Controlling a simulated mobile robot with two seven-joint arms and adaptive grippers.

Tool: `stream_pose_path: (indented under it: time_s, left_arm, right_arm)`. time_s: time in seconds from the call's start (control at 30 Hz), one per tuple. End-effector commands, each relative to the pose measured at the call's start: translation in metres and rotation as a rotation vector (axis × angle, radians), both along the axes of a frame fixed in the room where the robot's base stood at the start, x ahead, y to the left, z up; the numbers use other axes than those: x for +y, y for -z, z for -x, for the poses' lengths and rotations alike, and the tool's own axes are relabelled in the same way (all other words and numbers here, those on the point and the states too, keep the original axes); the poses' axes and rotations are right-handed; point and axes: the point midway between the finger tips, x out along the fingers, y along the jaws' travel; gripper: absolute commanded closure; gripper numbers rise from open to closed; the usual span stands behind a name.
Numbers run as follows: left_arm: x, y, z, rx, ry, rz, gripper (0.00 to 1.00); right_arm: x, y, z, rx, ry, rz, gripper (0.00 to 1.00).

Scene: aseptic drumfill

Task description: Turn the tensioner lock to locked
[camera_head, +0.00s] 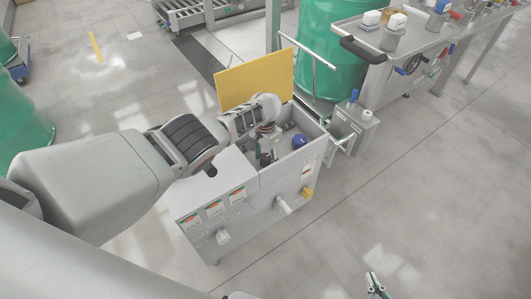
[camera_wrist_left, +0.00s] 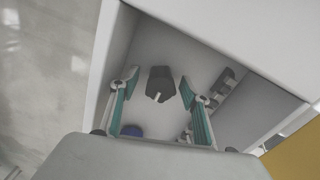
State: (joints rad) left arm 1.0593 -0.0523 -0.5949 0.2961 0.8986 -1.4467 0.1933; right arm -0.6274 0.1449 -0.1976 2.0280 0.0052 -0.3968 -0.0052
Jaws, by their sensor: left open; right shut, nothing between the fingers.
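My left gripper (camera_head: 266,157) reaches down into the open bay of a grey machine cabinet (camera_head: 232,223). In the left wrist view the left gripper (camera_wrist_left: 159,82) is open, with its two teal-sided fingers spread apart. A dark grey knob with a pale pointer (camera_wrist_left: 160,84), which looks like the tensioner lock, appears between the fingertips. I cannot tell how far the fingertips are from it in depth. In the head view this knob is hidden. My right gripper (camera_head: 375,287) is shut and empty, low at the bottom edge, away from the cabinet.
A blue round part (camera_head: 300,141) sits inside the bay and also shows in the left wrist view (camera_wrist_left: 132,131). The yellow lid (camera_head: 256,80) stands open behind. Bay walls closely surround the left gripper. A bench (camera_head: 430,45) and green drum (camera_head: 340,75) stand behind.

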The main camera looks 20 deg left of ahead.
Motion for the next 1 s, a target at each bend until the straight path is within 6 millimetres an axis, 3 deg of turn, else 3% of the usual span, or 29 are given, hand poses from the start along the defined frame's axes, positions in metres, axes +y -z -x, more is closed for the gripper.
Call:
stream_pose_path:
  time_s: [0.47,0.8,1.0]
  left_arm:
    - [0.001,-0.030,0.000,-0.004,0.001,0.000,0.53]
    - [0.000,-0.088,0.000,-0.003,0.000,0.003,0.53]
    - [-0.001,-0.112,0.000,-0.001,0.000,0.002,0.53]
  right_arm:
    - [0.000,-0.001,-0.001,-0.003,0.003,-0.002,1.00]
    - [0.000,-0.001,-0.001,-0.003,0.003,-0.003,1.00]
    - [0.001,-0.001,-0.001,-0.003,0.003,-0.003,1.00]
